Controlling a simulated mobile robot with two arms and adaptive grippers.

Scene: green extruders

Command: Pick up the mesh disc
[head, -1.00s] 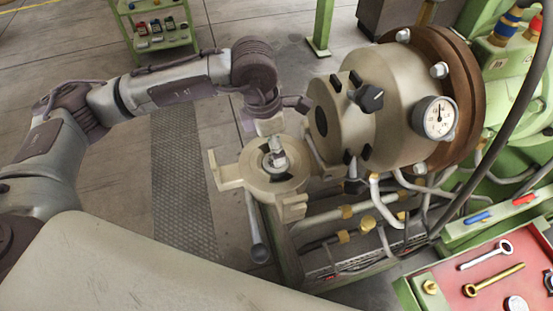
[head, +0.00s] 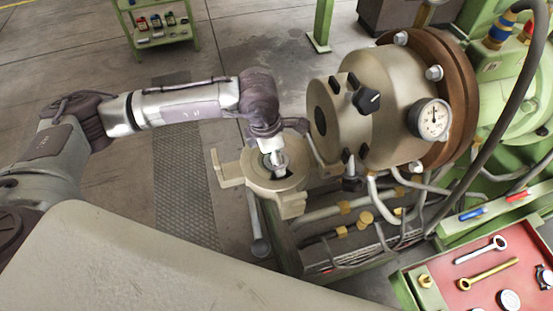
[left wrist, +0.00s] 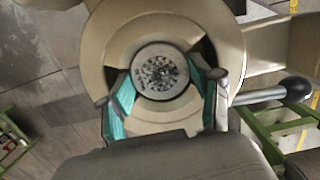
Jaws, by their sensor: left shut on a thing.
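The mesh disc (left wrist: 160,71) is a round, speckled grey piece with a pale rim, seated in the middle of a beige ring-shaped holder (left wrist: 104,40) in the left wrist view. My left gripper (left wrist: 163,88) has its teal-padded fingers on either side of the disc and is shut on it. In the head view the gripper (head: 272,160) points down into the centre of the holder (head: 290,203), and the fingers partly hide the disc. I cannot tell whether the disc is lifted from its seat. My right gripper is not in view.
The extruder head (head: 385,105) with a pressure gauge (head: 430,118) stands close to the right of the holder. Pipes (head: 345,208) run below it. A red tool tray (head: 490,280) with wrenches lies at the lower right. A green shelf (head: 158,30) stands far back. The floor at left is clear.

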